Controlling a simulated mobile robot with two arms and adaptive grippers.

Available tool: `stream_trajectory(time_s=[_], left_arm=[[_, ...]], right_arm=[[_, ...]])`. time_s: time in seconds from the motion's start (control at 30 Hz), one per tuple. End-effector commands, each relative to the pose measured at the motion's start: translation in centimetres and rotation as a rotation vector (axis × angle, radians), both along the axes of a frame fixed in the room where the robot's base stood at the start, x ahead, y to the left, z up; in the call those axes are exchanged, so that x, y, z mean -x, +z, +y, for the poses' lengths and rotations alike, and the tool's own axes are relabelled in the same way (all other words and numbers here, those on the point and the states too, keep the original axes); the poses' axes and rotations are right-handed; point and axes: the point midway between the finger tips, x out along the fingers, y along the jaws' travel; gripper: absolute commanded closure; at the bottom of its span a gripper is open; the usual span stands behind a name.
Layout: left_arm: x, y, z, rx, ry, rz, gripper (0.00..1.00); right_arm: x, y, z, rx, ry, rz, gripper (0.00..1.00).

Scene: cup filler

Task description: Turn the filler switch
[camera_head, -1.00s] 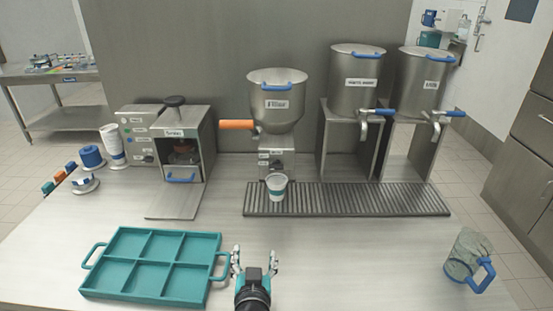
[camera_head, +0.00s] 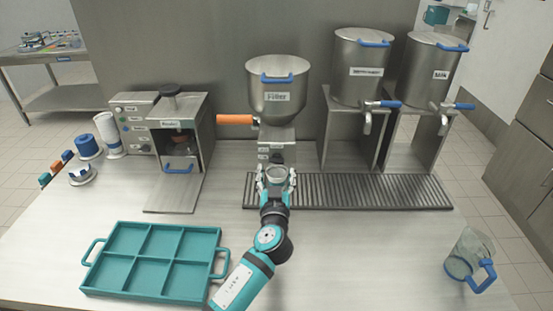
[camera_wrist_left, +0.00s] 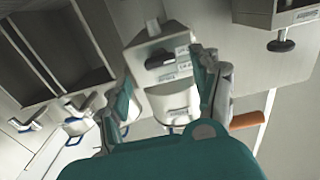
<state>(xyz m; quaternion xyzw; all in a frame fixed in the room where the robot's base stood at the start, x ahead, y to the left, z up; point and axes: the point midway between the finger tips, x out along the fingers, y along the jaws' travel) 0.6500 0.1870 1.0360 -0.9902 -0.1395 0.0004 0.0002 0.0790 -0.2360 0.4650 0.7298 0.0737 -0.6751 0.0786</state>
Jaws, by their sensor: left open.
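The filler (camera_head: 277,97) stands at the back middle, a steel hopper with an orange handle (camera_head: 234,119) on its left. Its control box (camera_head: 276,147) is below the hopper. The wrist view shows a dark switch knob (camera_wrist_left: 160,60) on the box. My right gripper is not in view.
A ribbed drain grate (camera_head: 370,191) runs right from the filler, under two tall dispensers (camera_head: 359,70). The sealer (camera_head: 182,133) stands left. A teal tray (camera_head: 150,262) lies front left and a clear jug (camera_head: 466,256) stands front right. The table's front middle is clear.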

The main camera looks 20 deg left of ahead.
Motion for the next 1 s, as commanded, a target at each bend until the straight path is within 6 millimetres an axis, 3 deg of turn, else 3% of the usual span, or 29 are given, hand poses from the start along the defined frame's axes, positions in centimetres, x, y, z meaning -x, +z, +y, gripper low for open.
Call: stream_trajectory(time_s=[0.13, 0.3, 0.7, 1.0], left_arm=[[-2.7, 0.2, 0.8, -0.002, 0.001, 0.001, 0.35], [-4.4, 0.0, 1.2, -0.001, 0.0, 0.0, 0.35], [-4.9, -0.1, 1.4, 0.001, 0.0, 0.001, 0.36], [-4.9, -0.1, 1.4, 0.001, 0.0, 0.001, 0.75]], right_arm=[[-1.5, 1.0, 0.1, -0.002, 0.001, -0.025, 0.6], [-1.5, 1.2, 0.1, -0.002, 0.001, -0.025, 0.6], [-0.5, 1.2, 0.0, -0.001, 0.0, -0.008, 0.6], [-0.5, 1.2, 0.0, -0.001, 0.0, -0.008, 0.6]])
